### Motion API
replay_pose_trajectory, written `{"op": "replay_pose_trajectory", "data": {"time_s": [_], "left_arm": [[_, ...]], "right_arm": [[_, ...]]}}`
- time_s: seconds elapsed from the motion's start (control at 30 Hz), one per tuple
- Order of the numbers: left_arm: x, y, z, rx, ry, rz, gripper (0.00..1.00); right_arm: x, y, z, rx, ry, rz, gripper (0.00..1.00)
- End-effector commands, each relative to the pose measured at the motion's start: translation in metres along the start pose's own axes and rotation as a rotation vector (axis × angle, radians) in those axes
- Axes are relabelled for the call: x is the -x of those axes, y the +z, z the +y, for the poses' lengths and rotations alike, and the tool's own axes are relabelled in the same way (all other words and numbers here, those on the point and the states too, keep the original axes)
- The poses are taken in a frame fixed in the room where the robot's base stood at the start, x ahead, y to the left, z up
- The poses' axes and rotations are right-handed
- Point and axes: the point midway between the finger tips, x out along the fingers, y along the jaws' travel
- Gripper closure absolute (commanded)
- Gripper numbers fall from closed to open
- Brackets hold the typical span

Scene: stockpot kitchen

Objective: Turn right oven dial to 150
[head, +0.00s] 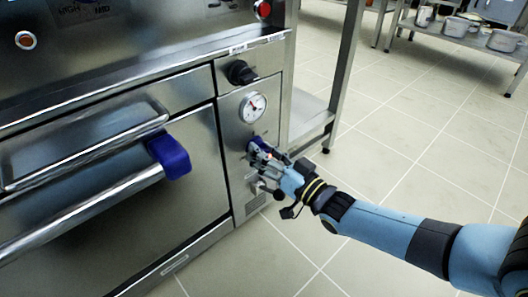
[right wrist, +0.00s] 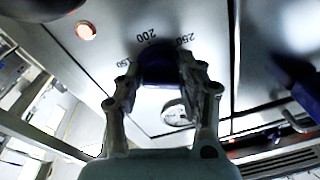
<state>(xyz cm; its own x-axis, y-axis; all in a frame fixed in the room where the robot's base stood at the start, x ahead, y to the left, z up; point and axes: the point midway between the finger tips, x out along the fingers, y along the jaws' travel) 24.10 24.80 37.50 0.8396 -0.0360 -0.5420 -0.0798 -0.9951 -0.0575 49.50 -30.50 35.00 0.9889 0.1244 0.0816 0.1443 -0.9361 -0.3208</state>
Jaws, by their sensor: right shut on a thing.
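The right oven dial is a dark blue knob (head: 256,144) on the steel control panel, below a round white gauge (head: 253,107). My right gripper (head: 262,153) is at the panel with its fingers on either side of the dial. In the right wrist view the gripper (right wrist: 166,82) is shut on the dial (right wrist: 160,63). Around the dial I read 200, 250 and a partly hidden number ending in 50. The dial's pointer cannot be made out. My left gripper is not in view.
A black knob (head: 241,73) sits above the gauge. A lit red lamp (right wrist: 86,30) is near the dial. Tiled floor (head: 400,150) lies open to the right.

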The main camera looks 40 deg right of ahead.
Motion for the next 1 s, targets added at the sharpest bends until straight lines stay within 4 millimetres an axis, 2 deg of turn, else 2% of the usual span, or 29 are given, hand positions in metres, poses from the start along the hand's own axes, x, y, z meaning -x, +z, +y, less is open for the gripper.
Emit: {"op": "replay_pose_trajectory", "data": {"time_s": [0.3, 0.33, 0.5, 0.8, 0.87, 1.0], "left_arm": [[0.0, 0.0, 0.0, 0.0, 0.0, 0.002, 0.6], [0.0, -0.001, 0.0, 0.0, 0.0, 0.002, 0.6], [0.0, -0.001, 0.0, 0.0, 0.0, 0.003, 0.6], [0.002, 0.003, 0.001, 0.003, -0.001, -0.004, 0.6], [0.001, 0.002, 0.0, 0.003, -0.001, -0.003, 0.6], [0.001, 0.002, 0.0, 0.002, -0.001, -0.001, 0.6]], "right_arm": [[0.001, 0.002, 0.001, 0.0, 0.002, -0.005, 0.94], [0.001, 0.002, 0.001, 0.0, 0.002, -0.005, 0.58], [0.001, 0.001, 0.0, 0.0, 0.001, -0.003, 0.38], [0.004, 0.001, 0.0, 0.001, 0.001, -0.002, 0.38], [0.01, 0.001, 0.0, 0.001, 0.001, -0.003, 0.38], [0.036, 0.002, 0.0, 0.001, 0.002, -0.006, 0.38]]}}
